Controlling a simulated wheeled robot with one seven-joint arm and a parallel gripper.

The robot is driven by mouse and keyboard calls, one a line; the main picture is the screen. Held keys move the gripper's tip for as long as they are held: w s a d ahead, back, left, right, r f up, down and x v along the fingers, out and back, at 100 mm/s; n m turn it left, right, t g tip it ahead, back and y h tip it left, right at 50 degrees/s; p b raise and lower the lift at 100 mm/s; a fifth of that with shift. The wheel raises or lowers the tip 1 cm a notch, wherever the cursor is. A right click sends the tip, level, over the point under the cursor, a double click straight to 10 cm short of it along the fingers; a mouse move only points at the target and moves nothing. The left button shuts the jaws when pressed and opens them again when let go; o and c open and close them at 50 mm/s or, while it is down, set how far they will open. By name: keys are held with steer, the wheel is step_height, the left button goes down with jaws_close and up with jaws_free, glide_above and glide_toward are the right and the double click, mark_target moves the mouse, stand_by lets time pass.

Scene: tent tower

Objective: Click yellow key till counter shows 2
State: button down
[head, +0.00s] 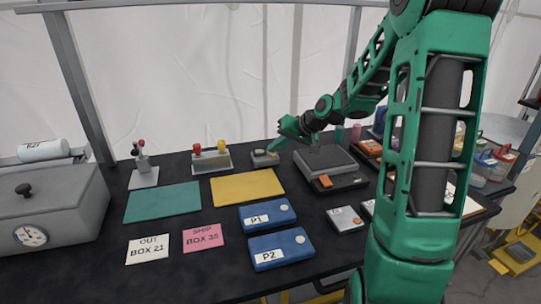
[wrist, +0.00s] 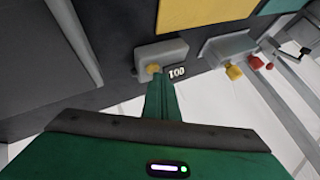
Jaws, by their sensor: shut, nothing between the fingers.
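The counter is a small grey box (head: 265,158) at the back of the black table, behind the yellow mat. In the wrist view the grey box (wrist: 160,56) shows a yellow key (wrist: 153,68) on it. White digits (wrist: 177,72) beside the key look like 100 in this upside-down view, which is 001 turned around. My gripper (head: 274,149) is shut and empty, its fingers pointing down at the box. In the wrist view the fingertips (wrist: 157,77) are right at the yellow key and partly cover it; I cannot tell whether they touch it.
A stand with red and yellow knobs (head: 211,160) is left of the counter. A grey device with an orange button (head: 327,165) is close on the right. A yellow mat (head: 247,187) and blue boxes P1 (head: 267,216) and P2 (head: 281,249) lie in front.

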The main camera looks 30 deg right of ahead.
steer(key=shift+f, duration=0.25)
steer(key=shift+r, duration=0.2)
stand_by(0.4)
steer(key=shift+r, duration=0.75)
step_height(320, 180, up, 5)
stand_by(0.5)
stand_by(0.6)
